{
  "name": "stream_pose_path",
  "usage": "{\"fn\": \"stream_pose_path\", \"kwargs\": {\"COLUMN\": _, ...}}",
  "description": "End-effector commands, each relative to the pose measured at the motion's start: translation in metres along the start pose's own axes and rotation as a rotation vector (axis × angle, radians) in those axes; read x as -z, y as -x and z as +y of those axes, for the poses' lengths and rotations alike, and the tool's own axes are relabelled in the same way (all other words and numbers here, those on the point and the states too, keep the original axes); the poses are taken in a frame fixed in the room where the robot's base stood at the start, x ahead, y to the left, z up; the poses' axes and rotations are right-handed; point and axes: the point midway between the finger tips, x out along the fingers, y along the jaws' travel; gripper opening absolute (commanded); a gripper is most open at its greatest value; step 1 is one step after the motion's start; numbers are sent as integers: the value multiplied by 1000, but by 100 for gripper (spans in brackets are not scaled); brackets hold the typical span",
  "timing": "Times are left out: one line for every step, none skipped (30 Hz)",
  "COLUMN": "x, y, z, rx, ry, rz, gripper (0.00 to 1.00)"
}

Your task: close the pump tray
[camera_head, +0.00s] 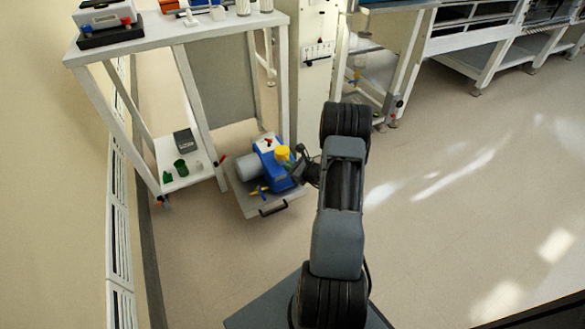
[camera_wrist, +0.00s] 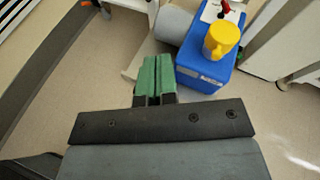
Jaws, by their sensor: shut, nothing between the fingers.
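The pump tray (camera_head: 244,203) is a pale grey slide-out platform low at the cart, extending out past the cart's front legs. A black handle (camera_head: 273,209) is on its front edge. A blue pump (camera_head: 268,165) with a grey motor and yellow cap stands on it. The blue pump also shows in the wrist view (camera_wrist: 208,66), with part of the tray (camera_wrist: 134,66) beside it. My gripper (camera_wrist: 157,62) has green fingers pressed together, empty, pointing toward the tray and motor. In the head view its dark wrist end is at the pump's right; the fingertips are hidden there.
The white cart (camera_head: 196,110) stands around the tray, with a lower shelf (camera_head: 190,182) of small items at left. Bottles and instruments stand on its top. A wall with radiator panels (camera_head: 118,220) is at left. The floor (camera_head: 450,200) is clear at right.

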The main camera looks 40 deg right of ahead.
Motion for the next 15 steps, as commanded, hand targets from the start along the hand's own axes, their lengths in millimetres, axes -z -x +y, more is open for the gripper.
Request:
{"fn": "stream_pose_path", "kwargs": {"x": 32, "y": 3, "z": -12, "rx": 75, "ry": -73, "rz": 7, "gripper": 0}}
{"fn": "stream_pose_path", "kwargs": {"x": 44, "y": 5, "z": -19, "rx": 116, "ry": -107, "rz": 9, "gripper": 0}}
{"fn": "stream_pose_path", "kwargs": {"x": 59, "y": 8, "z": -26, "rx": 165, "ry": -148, "rz": 12, "gripper": 0}}
{"fn": "stream_pose_path", "kwargs": {"x": 69, "y": 11, "z": -31, "rx": 197, "ry": -175, "rz": 14, "gripper": 0}}
{"fn": "stream_pose_path", "kwargs": {"x": 78, "y": 13, "z": -35, "rx": 225, "ry": -197, "rz": 15, "gripper": 0}}
{"fn": "stream_pose_path", "kwargs": {"x": 87, "y": 16, "z": -40, "rx": 257, "ry": -222, "rz": 16, "gripper": 0}}
{"fn": "stream_pose_path", "kwargs": {"x": 93, "y": 17, "z": -42, "rx": 275, "ry": -237, "rz": 17, "gripper": 0}}
{"fn": "stream_pose_path", "kwargs": {"x": 98, "y": 18, "z": -44, "rx": 292, "ry": -249, "rz": 18, "gripper": 0}}
{"fn": "stream_pose_path", "kwargs": {"x": 104, "y": 18, "z": -46, "rx": 308, "ry": -261, "rz": 19, "gripper": 0}}
{"fn": "stream_pose_path", "kwargs": {"x": 107, "y": 18, "z": -48, "rx": 318, "ry": -268, "rz": 19, "gripper": 0}}
{"fn": "stream_pose_path", "kwargs": {"x": 109, "y": 16, "z": -50, "rx": 324, "ry": -272, "rz": 20, "gripper": 0}}
{"fn": "stream_pose_path", "kwargs": {"x": 111, "y": 13, "z": -51, "rx": 329, "ry": -275, "rz": 20, "gripper": 0}}
{"fn": "stream_pose_path", "kwargs": {"x": 112, "y": 10, "z": -53, "rx": 331, "ry": -277, "rz": 20, "gripper": 0}}
{"fn": "stream_pose_path", "kwargs": {"x": 113, "y": 5, "z": -54, "rx": 332, "ry": -277, "rz": 19, "gripper": 0}}
{"fn": "stream_pose_path", "kwargs": {"x": 113, "y": -1, "z": -56, "rx": 332, "ry": -278, "rz": 19, "gripper": 0}}
